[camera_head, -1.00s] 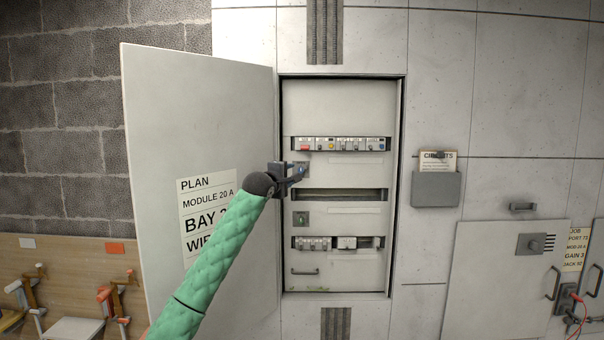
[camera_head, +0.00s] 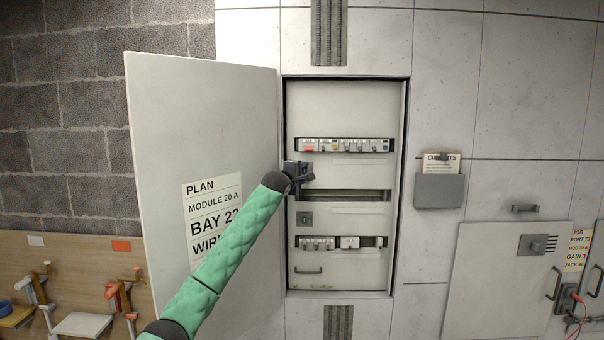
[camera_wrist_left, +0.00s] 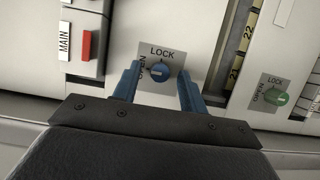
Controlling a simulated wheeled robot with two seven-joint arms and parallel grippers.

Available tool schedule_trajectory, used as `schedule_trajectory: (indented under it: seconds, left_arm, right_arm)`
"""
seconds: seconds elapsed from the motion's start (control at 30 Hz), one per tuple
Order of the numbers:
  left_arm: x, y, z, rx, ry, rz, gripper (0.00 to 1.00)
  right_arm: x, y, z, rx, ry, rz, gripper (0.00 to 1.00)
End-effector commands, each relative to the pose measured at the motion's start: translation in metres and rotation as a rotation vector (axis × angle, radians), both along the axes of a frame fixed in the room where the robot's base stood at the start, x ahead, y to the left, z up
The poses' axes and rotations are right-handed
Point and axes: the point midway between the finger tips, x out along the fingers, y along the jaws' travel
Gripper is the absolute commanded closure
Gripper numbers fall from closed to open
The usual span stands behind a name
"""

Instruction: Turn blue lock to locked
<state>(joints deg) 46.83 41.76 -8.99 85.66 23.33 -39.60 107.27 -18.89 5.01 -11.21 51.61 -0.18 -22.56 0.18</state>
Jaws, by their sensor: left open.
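The blue lock (camera_wrist_left: 160,73) is a round blue knob on a plate marked LOCK at the top and OPEN at the left in the left wrist view. Its pale slot lies roughly along the OPEN direction. My left gripper (camera_wrist_left: 157,84) is open, one blue finger on each side of the knob, with gaps showing. In the head view my left gripper (camera_head: 305,173) is at the open cabinet's panel and hides the blue lock. A green lock (camera_wrist_left: 278,98) on a similar plate sits at the right; it also shows in the head view (camera_head: 305,218). My right gripper is not in view.
The cabinet door (camera_head: 160,120) stands open at the left, beside my left arm. A breaker row (camera_head: 345,145) lies above the gripper and another (camera_head: 345,242) below. A red MAIN switch (camera_wrist_left: 87,45) is close to the left finger. A grey card holder (camera_head: 438,190) hangs at the right.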

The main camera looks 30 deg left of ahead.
Motion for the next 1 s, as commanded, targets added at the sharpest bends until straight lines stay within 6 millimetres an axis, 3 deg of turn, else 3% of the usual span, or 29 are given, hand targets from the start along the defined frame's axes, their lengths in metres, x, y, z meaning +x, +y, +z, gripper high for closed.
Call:
schedule_trajectory:
  seconds: [0.1, 0.3, 0.67, 1.0]
  left_arm:
    - [0.000, 0.000, 0.000, 0.000, 0.000, 0.000, 0.61]
    - [0.000, 0.000, 0.000, 0.000, 0.000, 0.000, 1.00]
    - [0.000, 0.000, 0.000, 0.035, 0.022, -0.001, 1.00]
    - [0.001, -0.002, 0.002, 0.228, 0.144, -0.003, 1.00]
  right_arm:
    - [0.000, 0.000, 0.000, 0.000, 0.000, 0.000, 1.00]
    - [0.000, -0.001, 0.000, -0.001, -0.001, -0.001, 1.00]
    - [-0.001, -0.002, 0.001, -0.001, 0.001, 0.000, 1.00]
    - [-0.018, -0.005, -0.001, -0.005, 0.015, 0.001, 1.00]
